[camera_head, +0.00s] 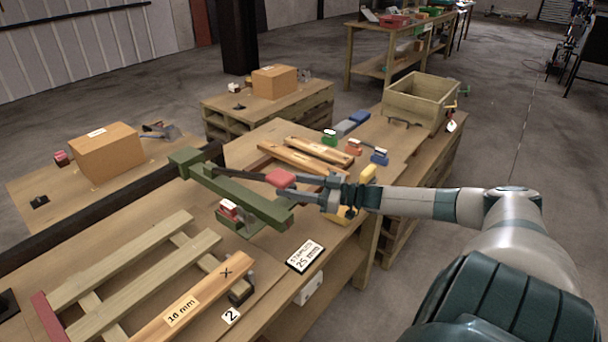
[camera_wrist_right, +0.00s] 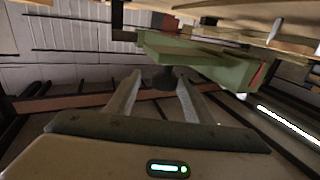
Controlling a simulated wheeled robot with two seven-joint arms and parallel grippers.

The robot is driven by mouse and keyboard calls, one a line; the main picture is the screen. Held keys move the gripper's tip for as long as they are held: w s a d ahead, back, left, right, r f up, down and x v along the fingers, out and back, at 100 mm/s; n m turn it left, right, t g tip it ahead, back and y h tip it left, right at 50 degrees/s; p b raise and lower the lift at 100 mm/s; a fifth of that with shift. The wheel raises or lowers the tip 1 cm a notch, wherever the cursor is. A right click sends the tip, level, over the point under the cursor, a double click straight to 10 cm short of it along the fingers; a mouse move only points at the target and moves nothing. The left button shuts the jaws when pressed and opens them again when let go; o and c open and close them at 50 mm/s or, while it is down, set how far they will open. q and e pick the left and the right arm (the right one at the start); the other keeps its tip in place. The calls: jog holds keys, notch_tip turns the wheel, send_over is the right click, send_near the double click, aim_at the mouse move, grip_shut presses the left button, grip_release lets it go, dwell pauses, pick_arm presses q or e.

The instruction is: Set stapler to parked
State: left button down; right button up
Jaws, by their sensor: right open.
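The stapler is most likely the long green bar-shaped device (camera_head: 245,197) over the workbench, though I cannot be sure. In the right wrist view the open fingers (camera_wrist_right: 160,80) stand on both sides of a dark rounded end, with the green body (camera_wrist_right: 205,62) just beyond. I cannot tell whether they touch it. My left gripper is not in view.
A small red-and-white block (camera_head: 229,208) sits under the green bar. A slatted wooden pallet piece (camera_head: 150,262) fills the front left. Wooden strips (camera_head: 305,160), coloured blocks and a wooden crate (camera_head: 420,100) stand farther back.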

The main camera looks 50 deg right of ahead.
jog(key=shift+s, duration=0.2)
jog(key=shift+s+d+f, duration=0.1)
jog(key=shift+s+d, duration=0.2)
jog(key=shift+s, duration=0.1)
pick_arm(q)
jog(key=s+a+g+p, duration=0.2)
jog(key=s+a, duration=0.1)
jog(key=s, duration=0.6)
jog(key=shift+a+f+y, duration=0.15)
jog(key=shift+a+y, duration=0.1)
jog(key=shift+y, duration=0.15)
pick_arm(e)
jog(key=v, duration=1.6)
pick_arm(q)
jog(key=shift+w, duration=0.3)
pick_arm(e)
jog(key=shift+d, duration=0.1)
